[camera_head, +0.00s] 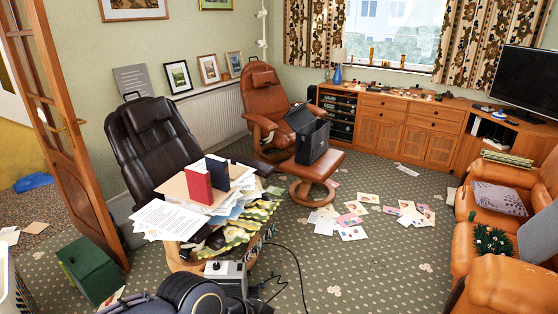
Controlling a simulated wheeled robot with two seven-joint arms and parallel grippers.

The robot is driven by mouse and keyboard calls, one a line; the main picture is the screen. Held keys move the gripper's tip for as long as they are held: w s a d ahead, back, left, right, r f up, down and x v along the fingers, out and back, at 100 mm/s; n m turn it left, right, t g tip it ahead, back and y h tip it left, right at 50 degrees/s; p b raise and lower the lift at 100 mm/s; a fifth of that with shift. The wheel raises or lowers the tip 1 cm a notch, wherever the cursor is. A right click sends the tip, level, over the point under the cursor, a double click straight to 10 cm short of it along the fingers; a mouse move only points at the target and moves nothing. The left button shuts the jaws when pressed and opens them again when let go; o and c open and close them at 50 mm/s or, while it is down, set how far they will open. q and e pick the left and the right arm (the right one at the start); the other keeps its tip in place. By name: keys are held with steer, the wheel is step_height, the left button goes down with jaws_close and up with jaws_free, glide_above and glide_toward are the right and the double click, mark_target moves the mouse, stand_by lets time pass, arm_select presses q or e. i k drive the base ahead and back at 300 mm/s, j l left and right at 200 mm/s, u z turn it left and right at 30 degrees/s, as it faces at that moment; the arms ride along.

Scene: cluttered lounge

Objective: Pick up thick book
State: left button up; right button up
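Two books stand upright side by side on a pile of papers in the camera_head view. The nearer one is a red book (198,184). The other is a dark blue book (217,171), just behind it to the right and partly hidden by it. Both look thick; I cannot tell which one the task names. A tan board (174,187) and loose white papers (165,219) lie under and around them. Neither of my grippers can be made out in this view.
A black recliner (150,140) stands behind the pile. A brown chair (265,95) and a footstool with a black crate (312,138) are beyond. A green box (90,268) is at left, orange armchairs (500,205) at right. Papers (351,220) litter the central carpet.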

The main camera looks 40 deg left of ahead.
mark_target(199, 183)
steer(key=i+u, duration=0.75)
steer(key=u, duration=0.15)
steer(key=i+l+u, duration=0.2)
steer(key=i+u, duration=0.25)
steer(key=i+l+u, duration=0.25)
steer(key=u, duration=0.25)
steer(key=i+l+u, duration=0.15)
steer(key=u, duration=0.3)
steer(key=i+l+u, duration=0.25)
steer(key=u, duration=0.2)
steer(key=i+l+u, duration=0.2)
steer(key=l+u, duration=0.25)
steer(key=i+l+u, duration=0.1)
steer(key=l+u, duration=0.15)
steer(key=u, duration=0.2)
steer(key=l+u, duration=0.75)
steer(key=u, duration=0.15)
steer(key=l+u, duration=0.35)
steer(key=l, duration=0.3)
